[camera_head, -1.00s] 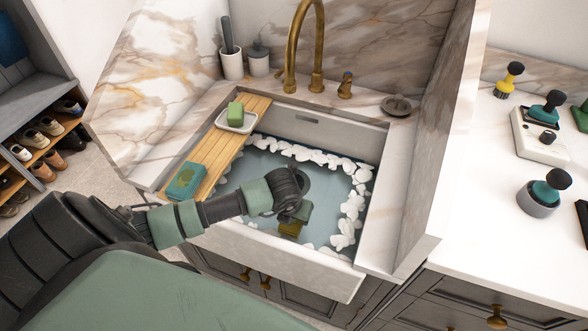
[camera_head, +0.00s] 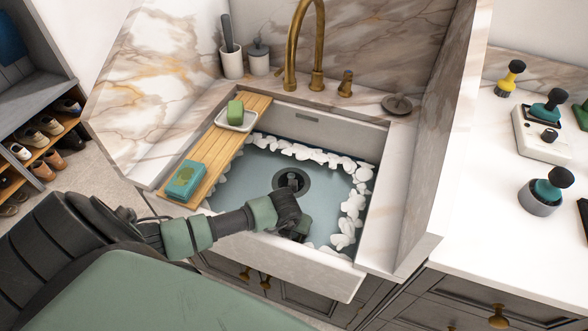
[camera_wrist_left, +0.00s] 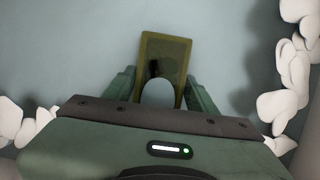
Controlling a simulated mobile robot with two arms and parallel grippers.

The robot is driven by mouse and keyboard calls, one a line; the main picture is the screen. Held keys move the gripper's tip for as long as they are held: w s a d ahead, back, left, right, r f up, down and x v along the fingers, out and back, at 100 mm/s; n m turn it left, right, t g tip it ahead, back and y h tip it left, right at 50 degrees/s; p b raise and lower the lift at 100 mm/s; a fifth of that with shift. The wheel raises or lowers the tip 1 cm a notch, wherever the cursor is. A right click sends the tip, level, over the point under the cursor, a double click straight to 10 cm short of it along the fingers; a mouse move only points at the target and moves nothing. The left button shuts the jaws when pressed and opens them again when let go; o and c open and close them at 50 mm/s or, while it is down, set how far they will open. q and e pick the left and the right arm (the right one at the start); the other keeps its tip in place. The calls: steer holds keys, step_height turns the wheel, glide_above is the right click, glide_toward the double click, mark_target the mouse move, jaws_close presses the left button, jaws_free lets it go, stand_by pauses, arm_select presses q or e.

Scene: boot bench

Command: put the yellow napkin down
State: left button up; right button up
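The yellow napkin (camera_wrist_left: 166,50) shows dull olive-yellow in the left wrist view, with a dark mark and a pale rounded patch at its near end. My left gripper (camera_wrist_left: 161,82) has one finger at each side of it, seemingly touching its edges. In the head view my left gripper (camera_head: 298,230) is low over the front of the sink basin (camera_head: 245,180) and hides the napkin. I cannot tell whether the napkin touches the basin floor. My right gripper is not in view.
White pebble-like pieces (camera_head: 348,232) line the basin edge. The drain (camera_head: 291,180) lies behind my gripper. A wooden board (camera_head: 205,158) across the left side holds a teal sponge (camera_head: 186,180) and a soap dish (camera_head: 236,122) with a green block. A brass faucet (camera_head: 292,45) stands behind.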

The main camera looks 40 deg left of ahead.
arm_select(q)
steer(key=shift+o, duration=1)
steer(key=shift+r, duration=0.55)
steer(key=p+v, duration=0.1)
steer(key=v, duration=1)
steer(key=shift+s, duration=0.25)
steer(key=shift+r, duration=0.15)
